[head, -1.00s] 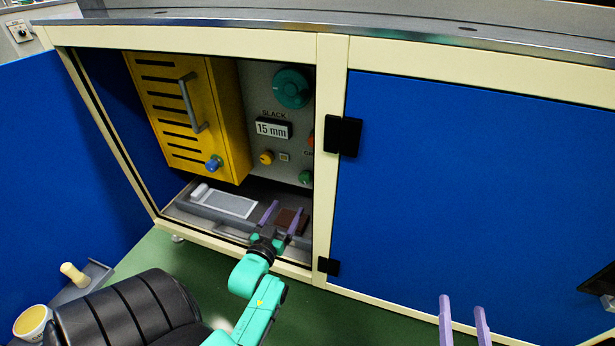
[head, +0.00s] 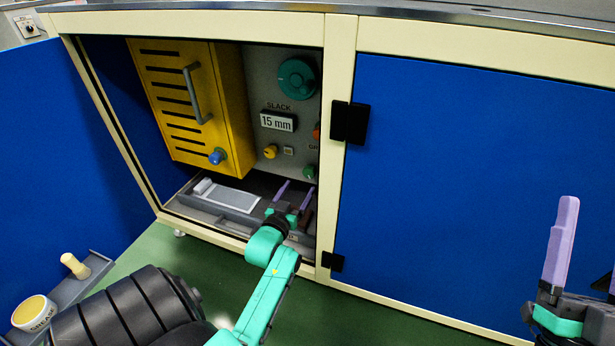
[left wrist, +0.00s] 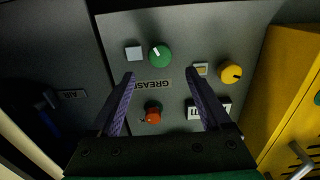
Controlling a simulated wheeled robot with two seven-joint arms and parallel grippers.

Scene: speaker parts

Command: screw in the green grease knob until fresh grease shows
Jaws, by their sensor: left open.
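The green grease knob (head: 309,173) is low on the grey panel inside the open cabinet, close to the door post. In the left wrist view the green knob (left wrist: 159,56), with a white pointer mark, shows above the upside-down GREASE label (left wrist: 153,87). A small pale square window (left wrist: 133,53) is beside it. My left gripper (head: 294,193) is open and empty, below the knob in the head view. In the left wrist view its fingers (left wrist: 161,88) point toward the panel, apart from the knob. My right gripper (head: 585,260) is open at the right edge, partly cut off.
A red knob (left wrist: 153,112) and a yellow knob (left wrist: 230,71) are near the grease knob. A yellow louvred box (head: 190,105) stands left of the panel. A grey tray (head: 232,199) lies on the cabinet floor. The right blue door (head: 470,170) is closed.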

